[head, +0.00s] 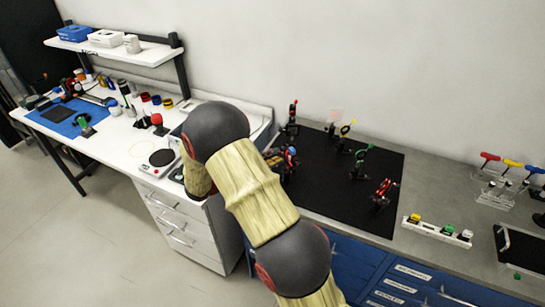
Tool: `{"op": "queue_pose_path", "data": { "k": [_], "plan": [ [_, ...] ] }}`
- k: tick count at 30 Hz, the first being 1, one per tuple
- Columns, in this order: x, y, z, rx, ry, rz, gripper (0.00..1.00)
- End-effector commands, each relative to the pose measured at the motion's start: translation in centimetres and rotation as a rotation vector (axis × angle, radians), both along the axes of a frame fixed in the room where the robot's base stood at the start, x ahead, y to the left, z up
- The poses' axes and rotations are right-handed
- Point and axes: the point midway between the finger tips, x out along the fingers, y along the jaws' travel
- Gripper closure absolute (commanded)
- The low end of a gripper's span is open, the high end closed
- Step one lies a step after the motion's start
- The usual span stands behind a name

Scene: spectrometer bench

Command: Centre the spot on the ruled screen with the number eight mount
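Several small optical mounts stand on the black breadboard (330,205). One has a red top (293,108) at the back left, one a yellow ring (346,129), one a green part (361,158), and one a red frame (382,190) at the front right. A dark mount cluster with blue and red parts (290,157) stands at the left edge, partly behind my arm. A faint pinkish pane (335,115) shows at the back; I cannot tell whether it is the ruled screen. No number or spot is readable. I cannot make out my gripper; my arm's bent links cover that area.
A white rack with coloured caps (438,230) lies right of the breadboard. A clear stand with coloured handles (497,185) and a black tray (522,250) are farther right. The left bench holds a hot plate (162,158) and a blue mat (70,125). Grey counter (430,185) is bare beside the breadboard.

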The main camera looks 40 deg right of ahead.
Motion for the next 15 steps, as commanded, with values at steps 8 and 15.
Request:
{"op": "queue_pose_path", "data": {
  "k": [8,15],
  "plan": [
    [0.05,-0.02,0.11,-0.001,-0.002,0.000,0.69],
    [0.08,0.00,0.17,-0.002,-0.003,0.001,0.69]
  ]
}}
